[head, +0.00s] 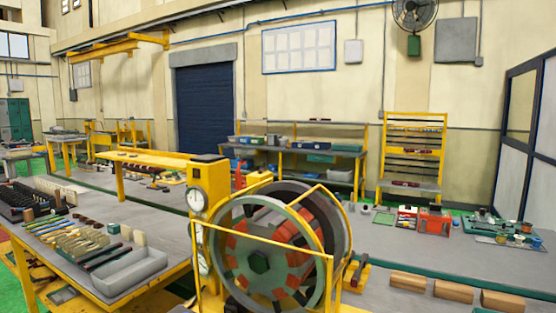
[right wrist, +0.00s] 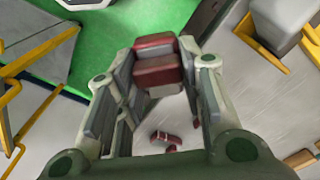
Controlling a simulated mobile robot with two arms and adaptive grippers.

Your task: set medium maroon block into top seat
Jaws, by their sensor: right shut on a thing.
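A maroon block (right wrist: 157,74) is held between the fingers of my right gripper (right wrist: 160,58) in the right wrist view. Its size against other blocks cannot be judged there. In the head view, a large round stator (head: 222,222) stands upright in a yellow frame at the bottom centre. Neither gripper shows in the head view.
A yellow post with gauges (head: 196,200) stands left of the stator. A table (head: 150,288) with a grey tray (head: 130,268) and rows of parts is at the left. Wooden blocks (head: 454,291) lie at the lower right. Small dark red pieces (right wrist: 163,138) lie below the right gripper.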

